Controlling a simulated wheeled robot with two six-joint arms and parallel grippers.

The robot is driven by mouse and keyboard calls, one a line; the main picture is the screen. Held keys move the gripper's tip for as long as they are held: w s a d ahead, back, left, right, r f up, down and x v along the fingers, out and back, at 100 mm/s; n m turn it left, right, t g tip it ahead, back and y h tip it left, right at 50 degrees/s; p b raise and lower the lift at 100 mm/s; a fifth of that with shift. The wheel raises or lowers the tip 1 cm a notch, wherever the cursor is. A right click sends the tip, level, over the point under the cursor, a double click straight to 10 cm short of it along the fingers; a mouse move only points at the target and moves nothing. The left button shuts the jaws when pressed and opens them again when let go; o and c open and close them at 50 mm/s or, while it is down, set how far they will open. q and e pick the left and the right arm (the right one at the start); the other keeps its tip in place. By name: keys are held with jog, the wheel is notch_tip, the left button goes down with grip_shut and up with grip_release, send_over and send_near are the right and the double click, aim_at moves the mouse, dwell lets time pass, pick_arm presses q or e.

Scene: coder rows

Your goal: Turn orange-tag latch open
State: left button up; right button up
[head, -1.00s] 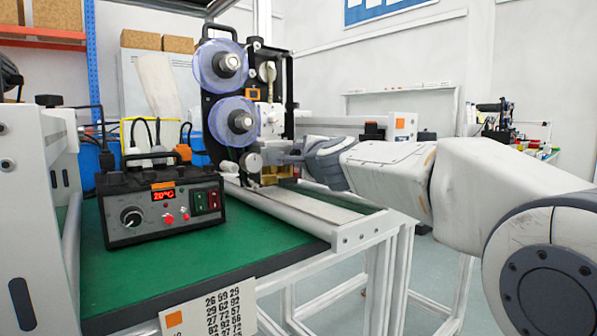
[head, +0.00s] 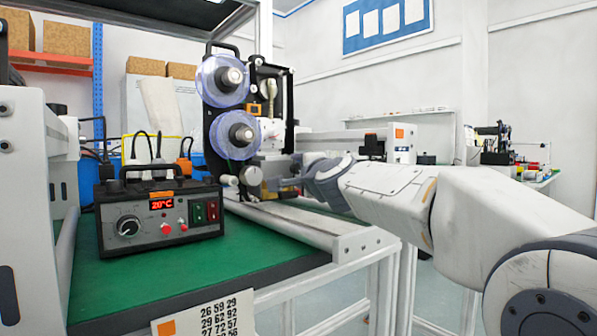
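The coder (head: 246,130), a black-framed machine with two blue-purple film reels, stands at the back of the green bench. A small orange tag (head: 253,109) sits on its frame right of the reels. I cannot make out a latch handle beside the tag. My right gripper (head: 281,183) reaches in from the right, at the coder's lower front near a round metal roller (head: 250,176). It is below the orange tag. Its fingers are small and seen side-on, so I cannot tell whether they are open or touching anything. My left gripper is not in view.
A black control box (head: 160,217) reading 20°C stands front left on the green bench (head: 200,265). A metal rail (head: 290,229) runs along the bench's right side. Another orange tag marks a white unit (head: 402,143) behind my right arm. A number card (head: 205,318) hangs in front.

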jog(key=shift+s, duration=0.1)
jog(key=shift+s+d, duration=0.1)
jog(key=shift+s, duration=0.25)
jog(key=v, duration=0.9)
jog(key=shift+s+b, duration=0.3)
jog(key=shift+b, duration=0.05)
